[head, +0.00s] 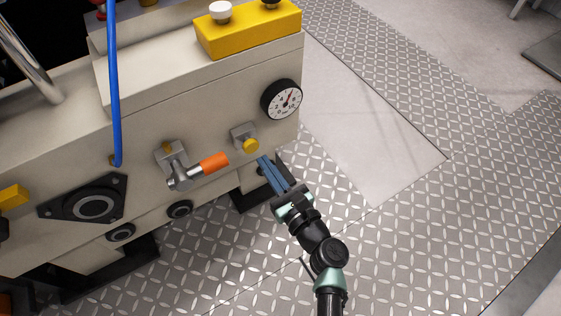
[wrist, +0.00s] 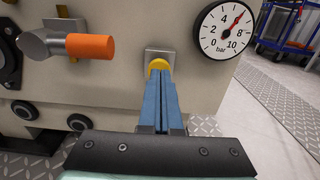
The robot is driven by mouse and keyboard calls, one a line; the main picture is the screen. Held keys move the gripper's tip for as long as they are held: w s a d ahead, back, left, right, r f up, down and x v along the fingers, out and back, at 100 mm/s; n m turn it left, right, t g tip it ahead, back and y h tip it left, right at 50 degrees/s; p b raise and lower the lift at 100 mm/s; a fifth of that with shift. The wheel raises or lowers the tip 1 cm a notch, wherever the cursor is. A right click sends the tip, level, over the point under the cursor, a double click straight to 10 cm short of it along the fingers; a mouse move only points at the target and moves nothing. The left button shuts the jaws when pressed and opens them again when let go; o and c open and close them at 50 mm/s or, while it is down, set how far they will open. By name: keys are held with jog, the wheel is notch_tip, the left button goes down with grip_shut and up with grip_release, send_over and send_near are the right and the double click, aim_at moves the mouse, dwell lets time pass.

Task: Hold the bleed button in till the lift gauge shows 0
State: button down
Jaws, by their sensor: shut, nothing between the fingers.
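The bleed button is a round yellow button (head: 250,145) on a small grey square mount on the beige drive unit's front. It also shows in the wrist view (wrist: 158,64), just beyond my fingertips. My gripper (head: 264,160) has its blue fingers shut together with nothing between them. The tips are just below and right of the button in the head view; in the wrist view (wrist: 161,80) they overlap its lower edge. I cannot tell whether they touch it. The round white lift gauge (head: 282,99), marked in bar, has its red needle near 6 in the wrist view (wrist: 228,30).
A valve with an orange handle (head: 214,163) sticks out left of the button. A blue hose (head: 115,90) hangs further left. A yellow box (head: 248,28) with knobs sits on top. The tread-plate floor (head: 400,220) to the right is clear.

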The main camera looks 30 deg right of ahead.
aim_at(251, 143)
jog(key=shift+w+a+b, duration=0.1)
jog(key=shift+w+b, duration=0.55)
jog(key=shift+w, duration=1.55)
